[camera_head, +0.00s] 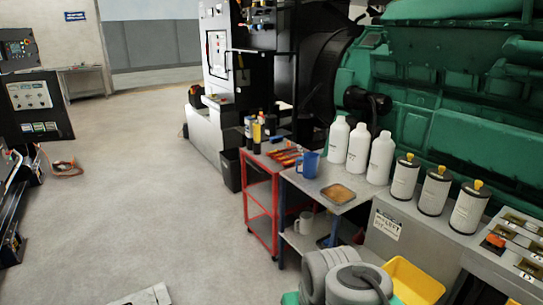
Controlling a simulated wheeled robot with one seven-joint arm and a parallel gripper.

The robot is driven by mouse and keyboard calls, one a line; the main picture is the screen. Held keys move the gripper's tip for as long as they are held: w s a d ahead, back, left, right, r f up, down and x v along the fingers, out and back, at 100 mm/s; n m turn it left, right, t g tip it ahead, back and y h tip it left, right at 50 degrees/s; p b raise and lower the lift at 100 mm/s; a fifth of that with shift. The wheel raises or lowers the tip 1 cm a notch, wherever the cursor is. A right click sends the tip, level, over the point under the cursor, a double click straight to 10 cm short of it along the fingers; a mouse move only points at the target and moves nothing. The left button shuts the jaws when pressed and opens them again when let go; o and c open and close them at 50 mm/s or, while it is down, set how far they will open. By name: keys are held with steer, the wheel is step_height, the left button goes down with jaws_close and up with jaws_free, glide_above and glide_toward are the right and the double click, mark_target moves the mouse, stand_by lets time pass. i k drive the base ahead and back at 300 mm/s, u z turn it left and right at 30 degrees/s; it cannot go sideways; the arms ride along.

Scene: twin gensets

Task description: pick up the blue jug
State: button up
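The blue jug (310,165) stands upright on the grey top of a small bench (318,192), near its far left corner. It is right beside a red cart and in front of a row of white bottles. A shallow tray (338,194) with brownish contents lies to its right on the same top. A pale jug or mug (303,223) stands on the shelf below. My gripper is not in view.
A red cart (261,196) with cans and tools adjoins the bench. White bottles (358,149) and yellow-capped canisters (436,192) line the right, below a green engine (450,70). Grey rolls (345,278) and a yellow bin (414,282) stand in front. Floor (150,190) at left is mostly clear.

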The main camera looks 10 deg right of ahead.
mark_target(310, 161)
steer(key=u, duration=0.2)
steer(key=i, duration=2.6)
steer(key=z, duration=0.1)
